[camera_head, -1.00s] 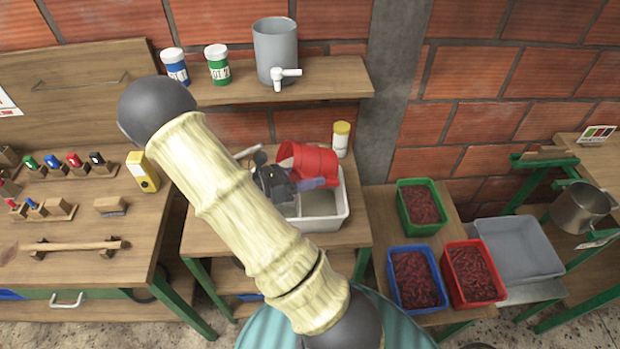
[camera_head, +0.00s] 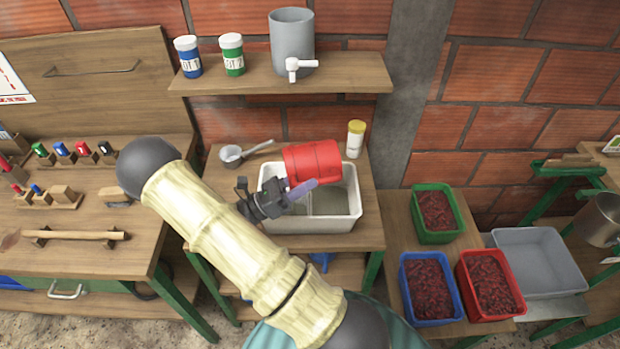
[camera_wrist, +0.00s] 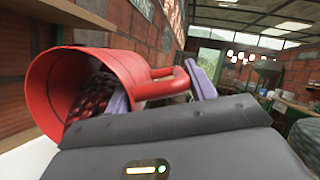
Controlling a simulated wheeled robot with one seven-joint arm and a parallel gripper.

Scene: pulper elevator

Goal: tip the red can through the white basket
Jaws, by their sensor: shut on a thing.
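The red can (camera_head: 313,161) is tipped over on its side above the back of the white basket (camera_head: 312,244). It also shows in the wrist view (camera_wrist: 125,70), with its wide mouth facing the lower left and dark red berries inside. My gripper (camera_head: 297,192) is shut on the can's handle (camera_wrist: 165,85), and purple finger pads show on both sides of it. The basket stands on a wooden table and has a grey divided interior. The can and my gripper hide part of it, and I cannot see berries in it.
A metal scoop (camera_head: 232,155) lies left of the basket, and a yellow-capped jar (camera_head: 355,139) stands behind it. Above is a shelf (camera_head: 345,75) with a grey tank (camera_head: 291,38) and two jars. Green, blue and red crates of berries stand to the right.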

